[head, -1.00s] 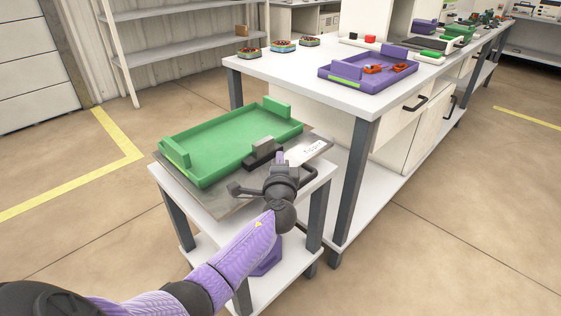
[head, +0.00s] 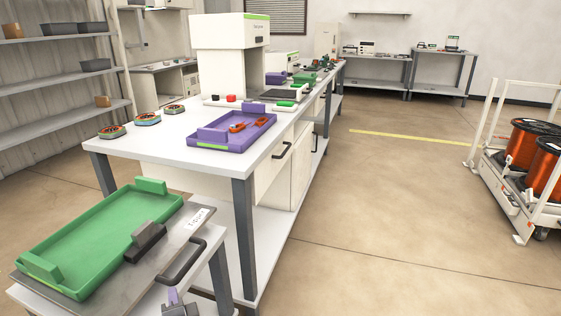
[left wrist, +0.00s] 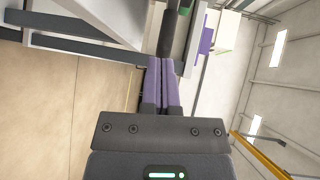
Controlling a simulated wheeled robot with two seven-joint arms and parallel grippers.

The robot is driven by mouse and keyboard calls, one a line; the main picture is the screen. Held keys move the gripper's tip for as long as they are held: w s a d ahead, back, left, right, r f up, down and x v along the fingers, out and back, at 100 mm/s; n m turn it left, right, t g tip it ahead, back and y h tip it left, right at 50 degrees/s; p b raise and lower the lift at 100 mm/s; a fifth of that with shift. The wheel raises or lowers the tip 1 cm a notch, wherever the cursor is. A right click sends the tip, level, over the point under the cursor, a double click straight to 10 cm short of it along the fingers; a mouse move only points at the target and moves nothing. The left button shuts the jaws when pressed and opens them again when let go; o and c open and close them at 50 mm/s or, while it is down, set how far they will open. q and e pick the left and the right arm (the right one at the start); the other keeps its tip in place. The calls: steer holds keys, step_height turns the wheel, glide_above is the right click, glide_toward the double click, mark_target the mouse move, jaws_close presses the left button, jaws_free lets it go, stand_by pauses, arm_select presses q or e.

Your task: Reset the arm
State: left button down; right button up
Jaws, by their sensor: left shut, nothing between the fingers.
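My left gripper (head: 173,296) shows only in part at the bottom edge of the head view, below the metal plate's black handle (head: 182,264). In the left wrist view its two purple fingers (left wrist: 162,82) lie together, shut with nothing between them. A dark bar passes just beyond the fingertips in that view; I cannot tell whether they touch it. The empty green tray (head: 100,235) lies on the metal plate (head: 200,233) on a small stand at the lower left. My right gripper is in neither view.
A long white workbench (head: 175,160) stands behind the stand, carrying a purple tray (head: 228,140) with orange parts and several small coils (head: 148,119). A white cart (head: 500,185) with copper wire spools (head: 530,140) stands at the right. The floor between is clear.

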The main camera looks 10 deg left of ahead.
arm_select(q)
steer(key=s+d+f+n+g+h, duration=0.1)
steer(key=s+d+f+g+h, duration=0.15)
steer(key=s+f, duration=0.6)
steer(key=s+d+f+n+g+h, duration=0.1)
steer(key=s+f+g+h, duration=0.15)
steer(key=s+f, duration=0.55)
steer(key=s+d+f+g+h, duration=0.15)
steer(key=s+f+g, duration=0.35)
steer(key=f, duration=0.5)
steer(key=s+d+f+n+g+h, duration=0.1)
steer(key=s+d+f+n+g, duration=0.15)
steer(key=s, duration=1.05)
steer(key=s+d+f+n+g+h, duration=0.1)
steer(key=s+d+n+g+h, duration=0.15)
steer(key=s, duration=1.05)
step_height(320, 180, up, 12)
steer(key=w+t+p, duration=0.1)
steer(key=w+p, duration=0.1)
steer(key=p, duration=1)
steer(key=shift+w+a+t+y+p, duration=0.2)
steer(key=shift+a+t+y+p, duration=0.1)
steer(key=shift+a+t+p, duration=0.1)
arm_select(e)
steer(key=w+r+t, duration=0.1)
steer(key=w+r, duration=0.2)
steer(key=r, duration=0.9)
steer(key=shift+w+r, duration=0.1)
